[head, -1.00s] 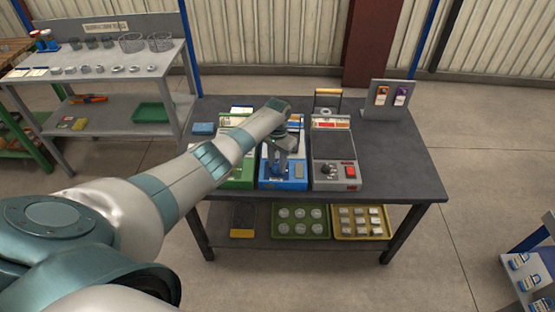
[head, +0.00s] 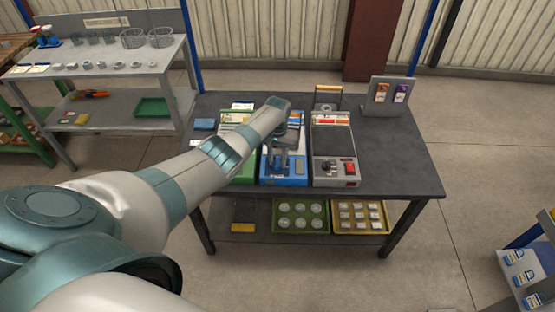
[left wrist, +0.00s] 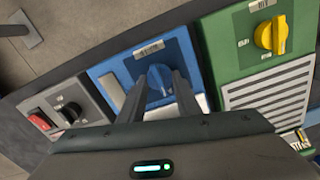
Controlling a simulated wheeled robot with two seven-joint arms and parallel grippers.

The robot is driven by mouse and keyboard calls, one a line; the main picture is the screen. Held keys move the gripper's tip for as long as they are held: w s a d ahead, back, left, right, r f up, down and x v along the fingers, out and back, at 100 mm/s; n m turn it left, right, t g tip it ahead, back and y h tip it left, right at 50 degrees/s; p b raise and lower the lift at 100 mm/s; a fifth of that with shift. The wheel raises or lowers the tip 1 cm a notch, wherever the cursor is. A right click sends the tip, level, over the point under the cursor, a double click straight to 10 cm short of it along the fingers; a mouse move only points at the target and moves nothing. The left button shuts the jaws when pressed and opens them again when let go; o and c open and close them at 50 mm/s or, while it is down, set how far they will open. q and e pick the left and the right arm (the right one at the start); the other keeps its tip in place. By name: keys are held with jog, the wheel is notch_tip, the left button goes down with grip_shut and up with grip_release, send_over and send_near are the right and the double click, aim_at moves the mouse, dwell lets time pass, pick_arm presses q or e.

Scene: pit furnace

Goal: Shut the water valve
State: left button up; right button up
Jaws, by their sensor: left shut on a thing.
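A blue unit (head: 288,181) sits at the front of the dark table, between a green unit and a grey one. In the left wrist view, its blue front panel (left wrist: 122,70) carries a blue rotary knob (left wrist: 159,93) and a small label too blurred to read. My left gripper (head: 281,161) reaches down over the blue unit. Its fingers (left wrist: 160,80) straddle the blue knob and are shut on it. The fingers and wrist hide part of the knob and panel. My right gripper is not in view.
The green unit (left wrist: 262,65) has a yellow knob (left wrist: 270,35) close beside my gripper. The grey unit (head: 334,170) has a black knob and a red switch. A sign stand (head: 388,98) is at the back right. The table's right side is clear.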

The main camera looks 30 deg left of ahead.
aim_at(278, 160)
pick_arm(q)
jog(key=shift+w, duration=0.1)
jog(key=o, duration=1.1)
jog(key=shift+c, duration=0.2)
jog(key=shift+r, duration=0.15)
jog(key=shift+r, duration=0.45)
notch_tip(278, 160, up, 16)
jog(key=b, duration=0.2)
jog(key=shift+r, duration=0.15)
